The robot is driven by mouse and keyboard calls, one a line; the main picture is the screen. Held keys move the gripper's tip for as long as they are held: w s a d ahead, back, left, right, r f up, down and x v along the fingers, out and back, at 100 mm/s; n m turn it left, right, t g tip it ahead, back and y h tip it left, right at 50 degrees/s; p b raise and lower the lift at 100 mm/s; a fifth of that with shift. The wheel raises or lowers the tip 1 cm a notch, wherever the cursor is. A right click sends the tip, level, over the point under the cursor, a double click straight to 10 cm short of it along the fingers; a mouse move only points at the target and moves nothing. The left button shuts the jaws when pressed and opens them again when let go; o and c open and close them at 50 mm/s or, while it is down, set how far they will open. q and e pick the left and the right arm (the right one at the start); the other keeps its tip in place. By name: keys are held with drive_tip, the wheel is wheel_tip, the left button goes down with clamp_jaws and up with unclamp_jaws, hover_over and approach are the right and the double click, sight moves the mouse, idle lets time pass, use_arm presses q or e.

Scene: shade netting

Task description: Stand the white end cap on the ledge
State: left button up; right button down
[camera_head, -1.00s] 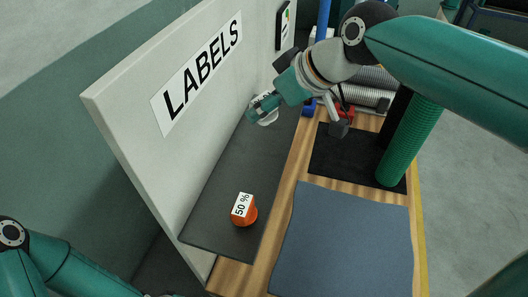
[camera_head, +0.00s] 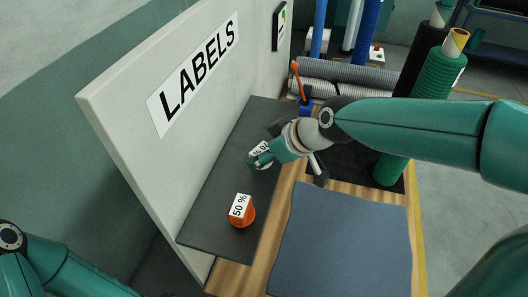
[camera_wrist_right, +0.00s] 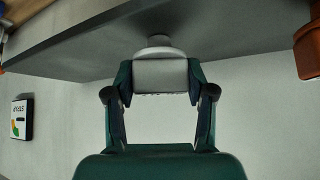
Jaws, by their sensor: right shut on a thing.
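The white end cap (camera_head: 259,152) with a printed label is in my right gripper (camera_head: 262,161), over the dark ledge (camera_head: 218,180) beside the white panel. In the right wrist view my right gripper (camera_wrist_right: 160,80) has a finger on each side of the cap (camera_wrist_right: 160,72). The cap's flange faces the dark ledge surface (camera_wrist_right: 80,40); whether they touch, I cannot tell. My left arm shows at the lower left, but its gripper is not in view.
An orange end cap (camera_head: 242,212) labelled 50 % stands on the near part of the ledge. The upright panel with a LABELS sign (camera_head: 198,70) borders the ledge. A blue-grey mat (camera_head: 342,240) lies on the wooden bench to the right. Green netting rolls (camera_head: 440,90) stand behind my right arm.

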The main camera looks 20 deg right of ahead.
drive_tip(key=shift+c, duration=2)
unclamp_jaws()
drive_tip(key=shift+r, duration=0.1)
drive_tip(key=b+v, duration=0.1)
drive_tip(key=v, duration=1.1)
